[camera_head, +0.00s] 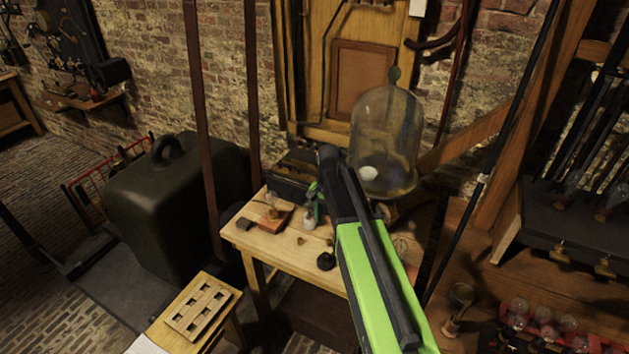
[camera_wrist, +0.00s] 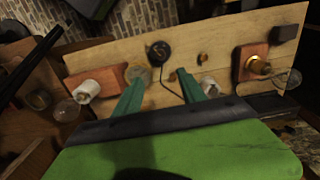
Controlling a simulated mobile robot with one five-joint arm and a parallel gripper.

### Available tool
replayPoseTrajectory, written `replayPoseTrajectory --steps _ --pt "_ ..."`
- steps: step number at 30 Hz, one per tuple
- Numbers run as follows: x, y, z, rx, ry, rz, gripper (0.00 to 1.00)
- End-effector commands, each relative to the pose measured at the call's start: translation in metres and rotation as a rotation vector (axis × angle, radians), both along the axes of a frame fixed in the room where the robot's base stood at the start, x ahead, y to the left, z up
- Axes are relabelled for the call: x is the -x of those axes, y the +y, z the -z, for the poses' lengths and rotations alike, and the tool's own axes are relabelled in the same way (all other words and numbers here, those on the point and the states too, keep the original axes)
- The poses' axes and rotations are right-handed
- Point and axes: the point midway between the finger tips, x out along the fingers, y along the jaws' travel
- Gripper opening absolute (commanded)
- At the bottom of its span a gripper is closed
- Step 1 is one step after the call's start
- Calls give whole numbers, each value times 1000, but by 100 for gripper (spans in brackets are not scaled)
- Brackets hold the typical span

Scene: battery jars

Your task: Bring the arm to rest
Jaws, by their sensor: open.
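My arm, green and black, reaches over a small wooden table (camera_head: 255,243) in the head view. My gripper (camera_head: 314,200) is over the table top, mostly hidden behind my arm there. In the wrist view my gripper (camera_wrist: 160,90) shows two green fingers spread well apart, with nothing held between them. Under them lie a dark round knob-like piece (camera_wrist: 158,52) and a thin dark wire on the wooden top. A small white jar-like piece (camera_wrist: 210,86) is close beside the right finger.
A glass bell jar (camera_head: 384,140) stands at the table's back right. A wooden block with a brass fitting (camera_head: 272,214) sits at the left. A slotted wooden rack (camera_head: 200,308) is at front left. A large dark case (camera_head: 170,205) stands left. Bulbs fill a red tray (camera_head: 545,332) at right.

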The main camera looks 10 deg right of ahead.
Motion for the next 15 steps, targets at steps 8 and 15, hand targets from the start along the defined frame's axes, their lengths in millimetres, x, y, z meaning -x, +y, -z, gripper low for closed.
replayPoseTrajectory --steps 8,15 --pt "24 -3 34 0 0 3 48" --pt "117 -6 63 -1 0 -262 48"
